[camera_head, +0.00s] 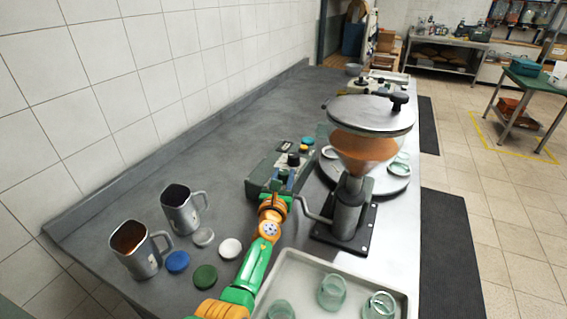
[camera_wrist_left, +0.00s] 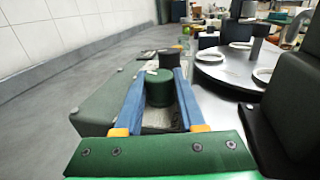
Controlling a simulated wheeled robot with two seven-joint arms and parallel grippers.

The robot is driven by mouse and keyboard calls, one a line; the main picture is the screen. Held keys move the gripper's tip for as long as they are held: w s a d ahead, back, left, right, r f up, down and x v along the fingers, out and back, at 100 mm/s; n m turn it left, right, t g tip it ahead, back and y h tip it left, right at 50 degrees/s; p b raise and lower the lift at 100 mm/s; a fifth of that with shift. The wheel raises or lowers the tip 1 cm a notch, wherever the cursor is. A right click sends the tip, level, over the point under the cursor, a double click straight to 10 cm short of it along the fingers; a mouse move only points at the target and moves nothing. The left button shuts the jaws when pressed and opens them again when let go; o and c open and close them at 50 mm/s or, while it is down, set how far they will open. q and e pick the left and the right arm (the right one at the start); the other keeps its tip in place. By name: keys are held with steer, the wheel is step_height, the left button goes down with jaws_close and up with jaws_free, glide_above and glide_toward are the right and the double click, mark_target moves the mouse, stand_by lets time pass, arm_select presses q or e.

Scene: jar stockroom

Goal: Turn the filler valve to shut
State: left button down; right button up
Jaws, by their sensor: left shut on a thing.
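The filler (camera_head: 362,150) has a glass hopper with orange-brown contents and stands on a black base plate. Left of it on the bench is a dark green control box (camera_head: 262,178) with a round knob (camera_head: 293,158) on top. In the left wrist view the dark green knob (camera_wrist_left: 159,88) sits between the blue fingers of my left gripper (camera_wrist_left: 160,78). In the head view my left gripper (camera_head: 289,172) reaches over the near end of the box and is shut on the knob. The fingers partly hide the knob's sides. My right gripper is not in view.
Right of the box is a round turntable (camera_head: 385,186) with glass jars. A bent metal pipe (camera_head: 312,213) runs close to my left gripper. A tray (camera_head: 345,262) with jars is in front. Metal jugs (camera_head: 180,211) and several lids (camera_head: 204,275) stand at left.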

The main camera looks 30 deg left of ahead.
arm_select(q)
steer(key=n+g+y, duration=0.1)
steer(key=y, duration=0.1)
steer(key=shift+d+f+n+y+b, duration=0.1)
steer(key=shift+n+y+b, duration=0.2)
steer(key=shift+n, duration=0.1)
steer(key=n+g+y+b, duration=0.2)
steer(key=y+b, duration=0.1)
steer(key=shift+f, duration=0.15)
steer(key=shift+r+n+g+y+b, duration=0.2)
steer(key=shift+n+g+y+b, duration=0.4)
steer(key=shift+n+y+b, duration=0.3)
steer(key=shift+r, duration=0.1)
steer(key=c, duration=0.5)
jaws_free()
